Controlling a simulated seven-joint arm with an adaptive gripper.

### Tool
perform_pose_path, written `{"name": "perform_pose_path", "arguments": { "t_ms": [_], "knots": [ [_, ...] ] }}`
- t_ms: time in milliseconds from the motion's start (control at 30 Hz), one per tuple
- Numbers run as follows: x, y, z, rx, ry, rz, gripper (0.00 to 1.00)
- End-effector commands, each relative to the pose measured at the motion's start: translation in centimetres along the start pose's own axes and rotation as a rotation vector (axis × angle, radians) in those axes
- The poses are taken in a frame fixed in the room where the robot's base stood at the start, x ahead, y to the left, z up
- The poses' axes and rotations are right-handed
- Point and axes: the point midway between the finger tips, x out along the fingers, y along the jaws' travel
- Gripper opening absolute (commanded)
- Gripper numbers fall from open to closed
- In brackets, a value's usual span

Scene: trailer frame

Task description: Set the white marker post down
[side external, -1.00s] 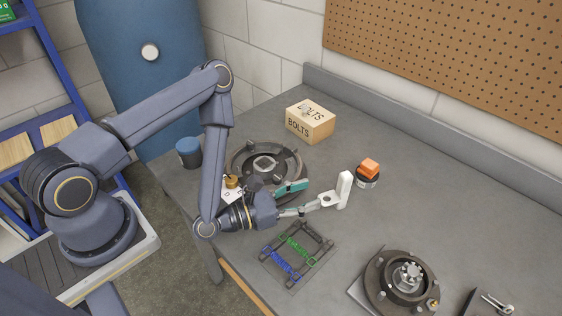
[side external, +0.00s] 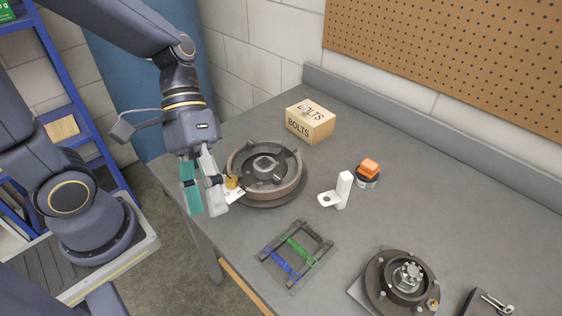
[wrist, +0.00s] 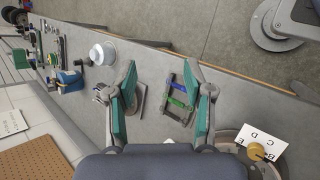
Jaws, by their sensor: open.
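The white marker post (side external: 344,188) stands upright on the grey bench, with its flat holed foot pointing left. It is apart from my gripper, and I cannot make it out surely in the wrist view. My gripper (side external: 203,207) is open and empty, pointing down near the left edge of the bench, well to the left of the post. Its two teal-padded fingers (wrist: 160,75) are spread in the wrist view. The small dark frame (side external: 318,262) with green and blue bars lies on the bench in front of the post; it also shows between the fingers in the wrist view (wrist: 169,103).
A dark round hub (side external: 296,188) with a brass knob and white card beside it is right of my gripper. A bolts box (side external: 311,122), an orange block (side external: 369,166) on a dark round base and another hub (side external: 421,298) stand around.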

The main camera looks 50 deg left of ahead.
Motion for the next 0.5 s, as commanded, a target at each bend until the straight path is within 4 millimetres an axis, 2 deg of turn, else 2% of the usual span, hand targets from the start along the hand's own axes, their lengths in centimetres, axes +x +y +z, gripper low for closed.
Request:
{"name": "perform_pose_path", "arguments": {
  "t_ms": [100,200,300,400,500],
  "knots": [
    [-4.6,-3.5,-1.2,0.135,0.313,-0.266,0.52],
    [-9.0,-5.2,-1.9,0.210,0.546,-0.425,0.52],
    [-12.6,-6.0,-2.1,0.258,0.721,-0.526,0.52],
    [-14.8,-6.3,-1.9,0.284,0.823,-0.580,0.52],
    [-15.7,-6.4,-1.9,0.293,0.860,-0.600,0.52]
  ]
}}
